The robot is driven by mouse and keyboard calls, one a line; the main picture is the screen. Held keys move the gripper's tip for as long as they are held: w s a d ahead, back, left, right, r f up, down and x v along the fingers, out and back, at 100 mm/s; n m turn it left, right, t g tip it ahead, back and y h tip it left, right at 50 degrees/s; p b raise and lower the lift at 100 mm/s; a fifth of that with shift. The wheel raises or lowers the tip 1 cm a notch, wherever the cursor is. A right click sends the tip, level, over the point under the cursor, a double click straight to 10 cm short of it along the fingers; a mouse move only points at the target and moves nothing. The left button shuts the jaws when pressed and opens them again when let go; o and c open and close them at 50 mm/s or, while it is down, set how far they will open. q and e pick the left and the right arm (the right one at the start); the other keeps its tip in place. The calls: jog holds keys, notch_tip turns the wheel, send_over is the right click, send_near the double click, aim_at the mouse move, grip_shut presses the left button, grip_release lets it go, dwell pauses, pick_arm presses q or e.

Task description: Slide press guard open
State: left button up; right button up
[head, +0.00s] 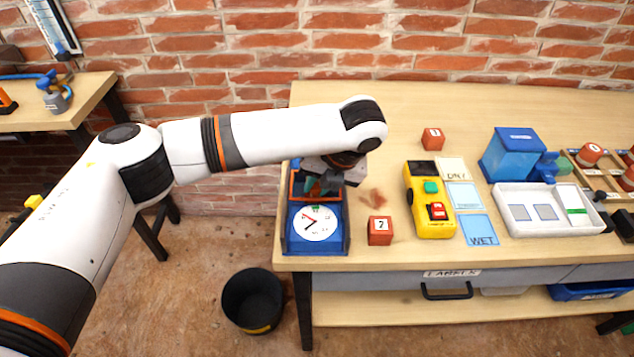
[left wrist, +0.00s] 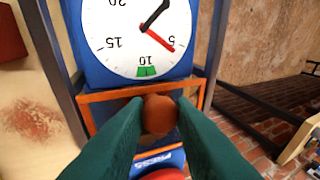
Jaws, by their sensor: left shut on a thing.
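The blue press (head: 288,240) stands at the left end of the bench, with a white dial (head: 316,223) on its front part. The press guard (head: 294,186) is an orange-framed panel behind the dial; in the left wrist view its orange frame (left wrist: 110,95) lies just beyond the dial's edge. My left gripper (head: 322,186) comes down over the guard. In the left wrist view its green fingers (left wrist: 160,118) are shut on the guard's round brown knob (left wrist: 160,112). Part of a red thing under "PRESS" lettering shows between the fingers. My arm hides the back of the press.
A red numbered block (head: 380,231) stands close right of the press, beside a brown stain. A yellow control box (head: 431,200), label cards (head: 477,230), a white tray (head: 550,210) and a blue box (head: 512,154) lie farther right. A black bin (head: 252,300) stands on the floor.

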pick_arm(q)
jog(key=shift+s, duration=0.1)
jog(key=shift+s+p, duration=0.75)
jog(key=shift+p, duration=0.05)
jog(key=shift+s+p, duration=2.6)
jog(key=shift+s, duration=0.8)
jog(key=o, duration=0.9)
jog(key=shift+c, duration=0.2)
